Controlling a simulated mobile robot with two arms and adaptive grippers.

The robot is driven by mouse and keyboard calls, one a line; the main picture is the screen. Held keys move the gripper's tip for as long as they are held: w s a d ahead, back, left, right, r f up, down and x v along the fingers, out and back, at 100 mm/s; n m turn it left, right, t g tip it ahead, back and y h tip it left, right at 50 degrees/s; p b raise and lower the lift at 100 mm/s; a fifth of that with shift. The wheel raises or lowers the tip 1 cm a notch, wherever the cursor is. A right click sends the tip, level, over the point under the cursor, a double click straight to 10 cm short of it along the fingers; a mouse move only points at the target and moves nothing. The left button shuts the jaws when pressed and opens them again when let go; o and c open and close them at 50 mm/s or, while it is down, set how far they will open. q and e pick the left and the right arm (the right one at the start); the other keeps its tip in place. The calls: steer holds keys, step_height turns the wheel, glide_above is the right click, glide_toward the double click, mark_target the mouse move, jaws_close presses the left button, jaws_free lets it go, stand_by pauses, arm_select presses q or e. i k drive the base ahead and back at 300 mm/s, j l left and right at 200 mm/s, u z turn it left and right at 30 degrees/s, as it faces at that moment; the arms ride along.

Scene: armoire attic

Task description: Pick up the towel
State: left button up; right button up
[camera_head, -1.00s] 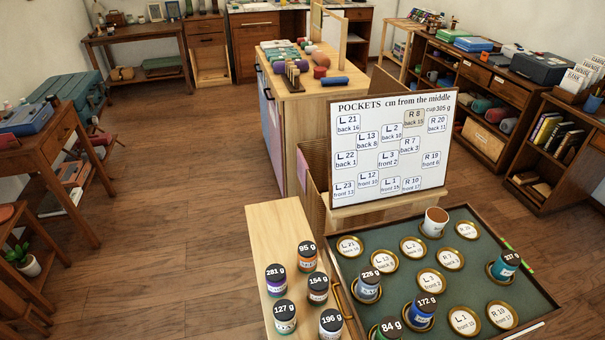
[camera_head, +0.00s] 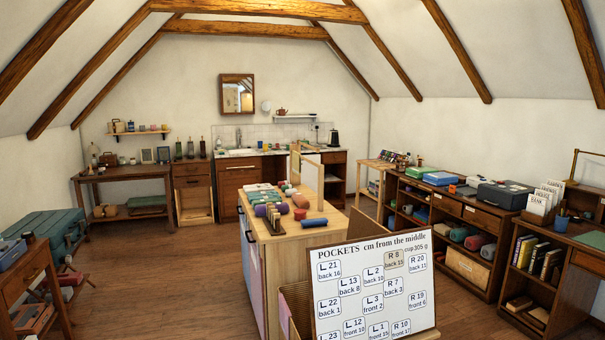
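No item is clearly a towel. Cloth-like candidates are a blue roll (camera_head: 314,222) on the near right part of the wooden island top (camera_head: 288,246), with rose and purple rolled or rounded items (camera_head: 282,207) beside it. Flat stacked items (camera_head: 262,191) lie further back on the island. More rolls, teal and reddish (camera_head: 474,240), lie in the right-hand shelf unit. Folded dark cloth-like items (camera_head: 147,202) sit on the low shelf of the back-left desk. Neither of my grippers is in view.
A white "POCKETS" board (camera_head: 375,288) stands in front of the island. Low shelving (camera_head: 447,206) runs along the right wall. A sink counter (camera_head: 240,175) is at the back. A teal chest (camera_head: 45,235) stands at left. The floor (camera_head: 165,270) left of the island is clear.

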mark_target(285, 312)
steer(key=u, duration=0.5)
steer(key=i+j+u, duration=0.1)
steer(key=j, duration=0.25)
steer(key=i+j+u, duration=0.15)
steer(key=j, duration=0.25)
steer(key=j+u, duration=0.1)
steer(key=j, duration=0.25)
steer(key=i+j, duration=0.35)
steer(key=i, duration=0.2)
steer(key=i+j, duration=0.35)
steer(key=i, duration=0.2)
steer(key=i+z, duration=0.35)
steer(key=i, duration=0.35)
steer(key=i+j+z, duration=0.2)
steer(key=i+z, duration=0.15)
steer(key=i, duration=0.4)
